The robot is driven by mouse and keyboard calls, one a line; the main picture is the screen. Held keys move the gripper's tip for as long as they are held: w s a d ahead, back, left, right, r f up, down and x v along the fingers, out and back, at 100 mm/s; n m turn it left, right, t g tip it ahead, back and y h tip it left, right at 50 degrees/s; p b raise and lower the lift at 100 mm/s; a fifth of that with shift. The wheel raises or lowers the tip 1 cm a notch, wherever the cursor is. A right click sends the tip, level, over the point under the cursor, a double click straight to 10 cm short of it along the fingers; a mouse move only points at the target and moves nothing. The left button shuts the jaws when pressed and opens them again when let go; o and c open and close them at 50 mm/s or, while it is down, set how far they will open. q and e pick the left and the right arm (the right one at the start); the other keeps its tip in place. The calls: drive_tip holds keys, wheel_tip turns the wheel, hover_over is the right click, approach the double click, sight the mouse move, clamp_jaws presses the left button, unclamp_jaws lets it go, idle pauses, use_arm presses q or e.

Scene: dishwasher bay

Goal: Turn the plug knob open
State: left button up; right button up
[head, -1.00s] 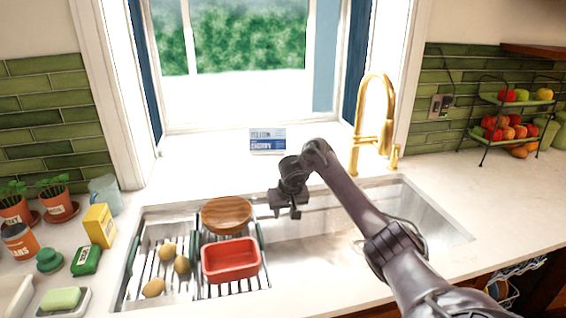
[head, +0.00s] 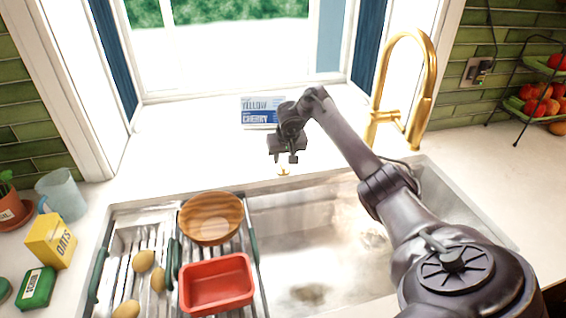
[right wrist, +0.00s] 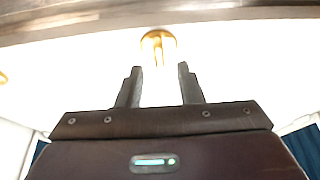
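The plug knob (head: 283,171) is a small golden fitting at the back rim of the sink. In the right wrist view the golden knob (right wrist: 158,42) lies just beyond my fingertips, roughly centred between them. My right gripper (head: 284,160) hangs right above and in front of the knob in the head view. Its two dark fingers (right wrist: 157,70) are apart with nothing between them, and I see no contact with the knob. The sink basin (head: 310,235) is empty on the right side, with a dark drain spot on its floor. My left gripper is out of view.
A drying rack with a wooden bowl (head: 211,217), a red tub (head: 217,284) and several potatoes covers the sink's left part. A blue and white box (head: 262,112) stands behind my gripper. The golden faucet (head: 430,80) rises to the right.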

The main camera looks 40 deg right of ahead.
sight(283, 164)
drive_tip(key=x, duration=0.3)
drive_tip(key=shift+w+d+f, duration=0.15)
drive_tip(key=shift+f, duration=0.15)
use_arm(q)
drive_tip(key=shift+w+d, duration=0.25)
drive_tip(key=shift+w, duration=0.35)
use_arm(e)
clamp_jaws()
